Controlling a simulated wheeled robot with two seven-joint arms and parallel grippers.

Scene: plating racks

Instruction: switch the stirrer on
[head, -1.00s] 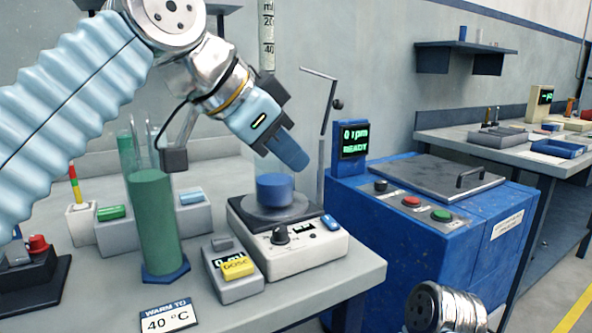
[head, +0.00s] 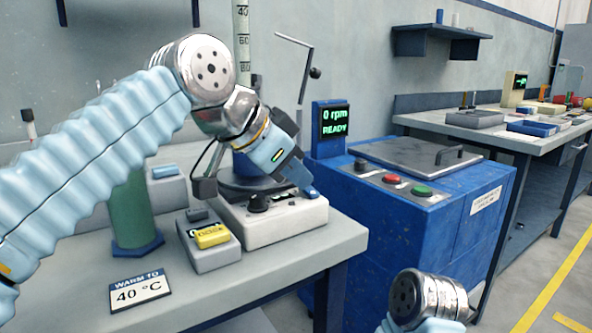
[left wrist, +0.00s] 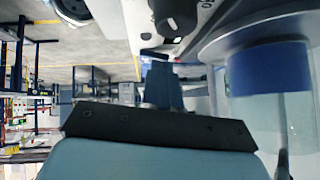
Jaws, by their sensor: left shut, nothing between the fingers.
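The white stirrer (head: 275,226) stands on the right end of the grey bench, with a dark knob (head: 258,202) on its front panel. A blue switch (head: 313,193) sits at the panel's right end. My left gripper (head: 302,181) is shut and empty, its tip just above or at the blue switch; I cannot tell if they touch. A beaker with blue liquid (left wrist: 268,70) stands on the stirrer plate in the left wrist view, where the knob (left wrist: 175,18) shows beside my left gripper (left wrist: 162,80). The head view mostly hides the beaker. My right gripper is out of view.
A grey box with a yellow DOSE button (head: 212,236) is left of the stirrer, by a green cylinder (head: 132,212) and a 40 °C sign (head: 140,291). Right stands a blue machine (head: 390,235) with red and green buttons; its screen (head: 335,121) reads 0 rpm READY.

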